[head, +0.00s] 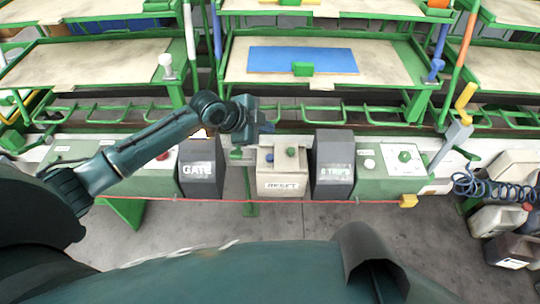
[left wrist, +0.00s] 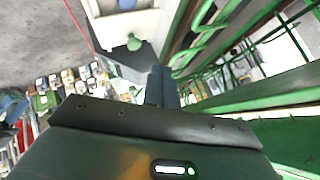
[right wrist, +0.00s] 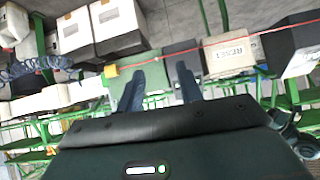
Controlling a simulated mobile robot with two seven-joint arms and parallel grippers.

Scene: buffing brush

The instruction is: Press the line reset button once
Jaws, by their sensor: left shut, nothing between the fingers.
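The cream box labelled RESET (head: 283,186) stands on the rail between two dark grey boxes. My left gripper (head: 268,127) is shut and empty, behind and above the box's left part, apart from the label. In the left wrist view its fingers (left wrist: 160,88) are together, with a green knob (left wrist: 135,44) just beyond them. My right gripper (right wrist: 168,85) is open and empty; the RESET box (right wrist: 230,60) shows to the right of its fingers.
The GATE box (head: 198,170) and another dark grey box (head: 332,168) flank the RESET box closely. A green-and-white panel (head: 400,160) lies to the right. Behind are green racks with a blue board (head: 302,60). Containers (head: 500,222) stand at the right.

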